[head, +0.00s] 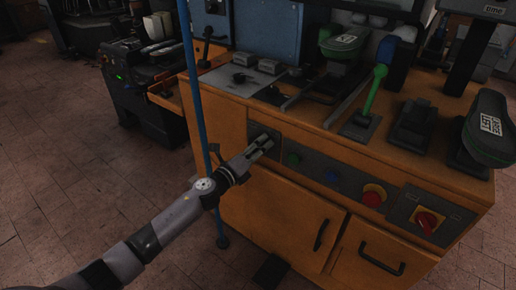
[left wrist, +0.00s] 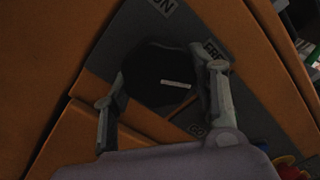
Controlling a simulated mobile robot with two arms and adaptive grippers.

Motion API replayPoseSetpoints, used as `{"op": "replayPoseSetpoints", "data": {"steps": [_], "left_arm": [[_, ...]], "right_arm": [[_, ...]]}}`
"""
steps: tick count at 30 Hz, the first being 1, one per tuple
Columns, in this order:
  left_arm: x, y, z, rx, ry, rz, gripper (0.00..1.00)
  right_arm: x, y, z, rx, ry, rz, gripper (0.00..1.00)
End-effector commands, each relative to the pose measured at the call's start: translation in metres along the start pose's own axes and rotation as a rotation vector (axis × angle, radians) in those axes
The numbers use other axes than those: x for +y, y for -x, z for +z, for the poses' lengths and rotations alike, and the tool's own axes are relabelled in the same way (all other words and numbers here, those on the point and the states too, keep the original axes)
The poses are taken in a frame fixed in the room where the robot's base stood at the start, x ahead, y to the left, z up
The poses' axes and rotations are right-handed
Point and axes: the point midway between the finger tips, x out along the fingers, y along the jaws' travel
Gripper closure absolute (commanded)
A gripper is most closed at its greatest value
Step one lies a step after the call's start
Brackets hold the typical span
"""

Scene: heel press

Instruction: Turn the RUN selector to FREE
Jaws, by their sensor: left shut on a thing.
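The RUN selector is a round black knob (left wrist: 150,70) with a white pointer line, seen in the left wrist view on a dark grey panel. A label ending in "UN" or "ON" (left wrist: 163,5) is above it and a partly covered "FREE" label (left wrist: 212,48) is at its upper right. The pointer line lies nearly level in that view. My left gripper (head: 266,141) is at the left end of the orange machine's front panel, its fingers on either side of the knob and shut on it. In the head view the gripper hides the knob. My right gripper is not in view.
To the right on the panel (head: 280,148) are a green button (head: 293,159), a blue button (head: 332,177), a red mushroom button (head: 373,196) and a red rotary switch (head: 427,221). A blue upright pole (head: 196,100) stands close to my left arm. Levers stand on the machine top.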

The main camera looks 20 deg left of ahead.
Motion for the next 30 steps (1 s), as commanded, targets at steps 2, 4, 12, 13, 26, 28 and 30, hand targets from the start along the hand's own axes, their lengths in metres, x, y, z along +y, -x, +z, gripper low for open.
{"op": "replayPoseSetpoints", "data": {"steps": [2, 4, 12, 13, 26, 28, 30], "left_arm": [[0.002, 0.001, -0.002, 0.003, -0.004, 0.002, 0.75], [0.001, 0.001, -0.002, 0.003, -0.003, 0.002, 0.42], [0.001, 0.000, -0.001, 0.001, -0.001, 0.001, 0.26], [0.001, 0.000, 0.000, 0.001, -0.001, 0.001, 0.26], [0.002, 0.016, 0.000, 0.001, -0.002, 0.003, 0.26], [0.002, 0.028, -0.001, 0.003, -0.002, 0.002, 0.26], [0.002, 0.043, -0.001, 0.003, 0.000, 0.003, 0.26]], "right_arm": [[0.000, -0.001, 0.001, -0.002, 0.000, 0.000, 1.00], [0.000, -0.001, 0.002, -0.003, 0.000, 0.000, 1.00], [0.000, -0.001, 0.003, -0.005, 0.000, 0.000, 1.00], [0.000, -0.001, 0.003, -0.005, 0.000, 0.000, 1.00], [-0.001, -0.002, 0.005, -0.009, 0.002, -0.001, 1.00], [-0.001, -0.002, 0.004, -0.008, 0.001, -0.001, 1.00], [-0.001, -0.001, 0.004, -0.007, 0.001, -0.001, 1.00]]}}
